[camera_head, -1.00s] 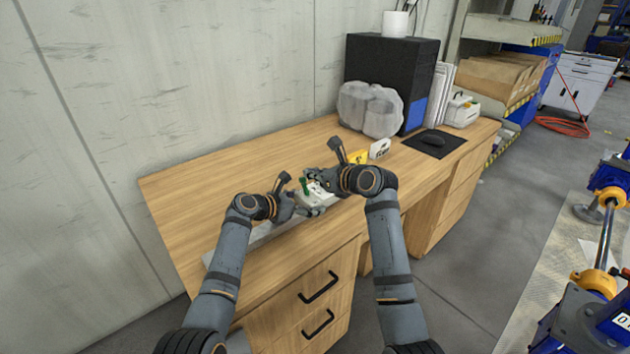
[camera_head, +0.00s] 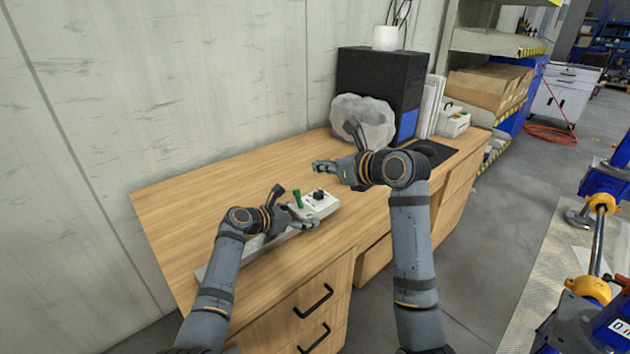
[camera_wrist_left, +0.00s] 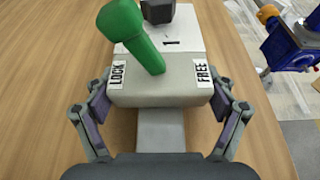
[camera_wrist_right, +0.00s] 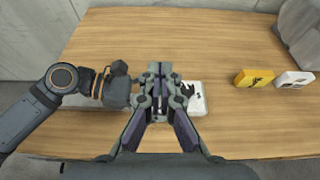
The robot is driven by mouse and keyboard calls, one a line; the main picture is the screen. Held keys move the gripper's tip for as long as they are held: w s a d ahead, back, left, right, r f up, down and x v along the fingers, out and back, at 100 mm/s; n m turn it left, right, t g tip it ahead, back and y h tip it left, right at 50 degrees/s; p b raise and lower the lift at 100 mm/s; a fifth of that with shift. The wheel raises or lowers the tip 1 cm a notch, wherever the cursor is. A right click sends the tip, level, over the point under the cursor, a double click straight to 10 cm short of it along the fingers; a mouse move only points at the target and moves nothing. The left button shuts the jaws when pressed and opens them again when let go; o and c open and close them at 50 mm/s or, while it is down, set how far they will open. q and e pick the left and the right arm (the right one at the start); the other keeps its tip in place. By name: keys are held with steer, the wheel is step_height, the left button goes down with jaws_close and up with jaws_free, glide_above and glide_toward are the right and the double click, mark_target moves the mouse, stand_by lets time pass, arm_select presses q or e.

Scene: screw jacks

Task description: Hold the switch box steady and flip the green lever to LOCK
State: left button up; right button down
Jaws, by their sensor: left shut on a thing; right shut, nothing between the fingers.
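The white switch box (camera_head: 322,207) sits on the wooden desk near its front edge. In the left wrist view its green lever (camera_wrist_left: 130,35) leans left, toward the LOCK label (camera_wrist_left: 117,75) and away from the FREE label (camera_wrist_left: 203,74). My left gripper (camera_head: 297,215) is shut on the box's near end, a finger on each side (camera_wrist_left: 163,95). My right gripper (camera_head: 316,167) is shut and empty, raised above and behind the box, clear of the lever (camera_head: 297,199). In the right wrist view, the right gripper (camera_wrist_right: 157,72) hides part of the box (camera_wrist_right: 196,105).
A black knob (camera_head: 319,194) stands on the box. A yellow block (camera_wrist_right: 254,78) and a white block (camera_wrist_right: 295,79) stand beyond it. A wrapped bundle (camera_head: 362,122), a black case (camera_head: 375,85) and a mouse mat (camera_head: 440,152) occupy the far desk.

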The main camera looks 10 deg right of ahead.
steer(key=shift+s+d+r, duration=0.15)
steer(key=shift+s+r, duration=0.1)
steer(key=shift+r, duration=0.45)
steer(key=shift+s+d+r, duration=0.15)
steer(key=shift+s+r, duration=0.05)
steer(key=shift+r, duration=0.5)
arm_select(q)
steer(key=o, duration=1.7)
steer(key=shift+a, duration=0.1)
